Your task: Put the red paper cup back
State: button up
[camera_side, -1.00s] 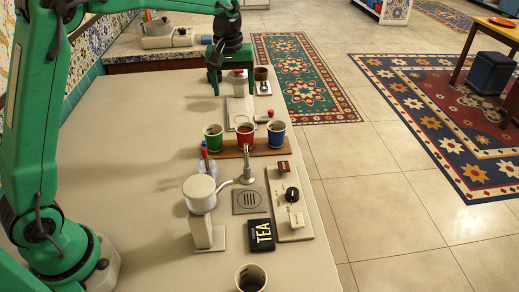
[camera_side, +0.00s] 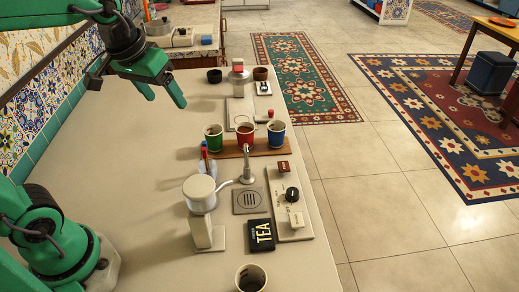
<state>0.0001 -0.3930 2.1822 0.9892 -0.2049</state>
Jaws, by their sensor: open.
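The red paper cup (camera_side: 245,135) stands upright on a brown wooden board (camera_side: 229,150), between a green cup (camera_side: 213,138) on its left and a blue cup (camera_side: 276,133) on its right. Dark contents show inside the cups. The spout post in front overlaps part of the red cup's lower side. My gripper (camera_side: 166,99) is open and empty, above the counter, to the left of and beyond the cups, well apart from them.
A white teapot (camera_side: 200,194) on a stand, a metal grate (camera_side: 249,200), a panel of knobs (camera_side: 290,210), a black TEA box (camera_side: 261,235) and another cup (camera_side: 251,279) stand nearer. A black bowl (camera_side: 214,76) sits at the back. The counter's left middle is clear.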

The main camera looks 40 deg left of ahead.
jog(key=s+f+m+t, duration=0.1)
jog(key=s+f+m, duration=0.1)
jog(key=s, duration=0.6)
jog(key=shift+f, duration=0.65)
jog(key=shift+s, duration=0.1)
dwell(0.4)
